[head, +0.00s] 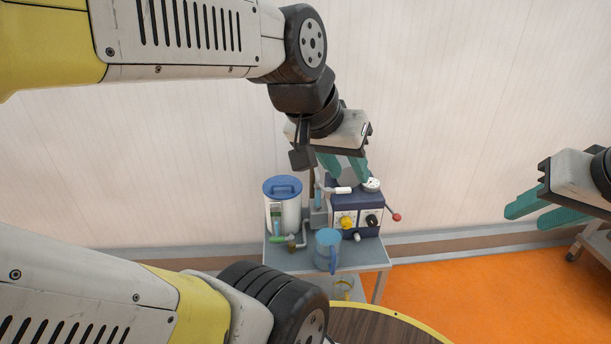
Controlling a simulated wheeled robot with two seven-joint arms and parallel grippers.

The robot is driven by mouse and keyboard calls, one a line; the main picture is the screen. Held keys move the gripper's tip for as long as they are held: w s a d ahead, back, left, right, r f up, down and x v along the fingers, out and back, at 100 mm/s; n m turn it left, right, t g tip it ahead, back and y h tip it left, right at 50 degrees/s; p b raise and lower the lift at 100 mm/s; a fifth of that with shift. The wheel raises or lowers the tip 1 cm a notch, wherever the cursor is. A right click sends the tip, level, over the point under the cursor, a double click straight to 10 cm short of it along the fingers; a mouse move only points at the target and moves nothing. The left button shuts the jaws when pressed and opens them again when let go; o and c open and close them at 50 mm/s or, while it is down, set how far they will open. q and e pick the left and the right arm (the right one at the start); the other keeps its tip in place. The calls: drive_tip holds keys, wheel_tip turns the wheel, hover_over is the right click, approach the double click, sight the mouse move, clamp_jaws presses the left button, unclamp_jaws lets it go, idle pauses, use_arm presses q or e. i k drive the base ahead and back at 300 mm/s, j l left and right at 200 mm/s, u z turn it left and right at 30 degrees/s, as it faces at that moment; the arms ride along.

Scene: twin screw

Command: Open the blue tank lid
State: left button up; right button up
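The blue tank lid (283,186) with its raised handle sits on top of the white cylindrical tank (291,217), at the left of a small grey cart. The lid looks closed. My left gripper (349,178) is to the right of the lid and apart from it, above the dark blue machine (356,215). Its two teal fingers point down and are spread, with nothing clearly held between them. My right gripper (522,214) is far to the right, away from the cart. Its teal fingers point left and are apart and empty.
The grey cart (352,255) also carries a blue transparent jug (328,250) at its front. A lever with a red knob (397,217) sticks out from the machine's right side. A round wooden table (375,325) is nearer. Orange floor (470,285) lies open at right.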

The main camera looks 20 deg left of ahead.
sight(282, 182)
drive_tip(key=u, duration=0.85)
drive_tip(key=i+j+u, duration=0.2)
drive_tip(key=u, duration=0.15)
drive_tip(key=i+j+u, duration=0.15)
drive_tip(key=i+u, duration=0.2)
drive_tip(key=k, duration=0.05)
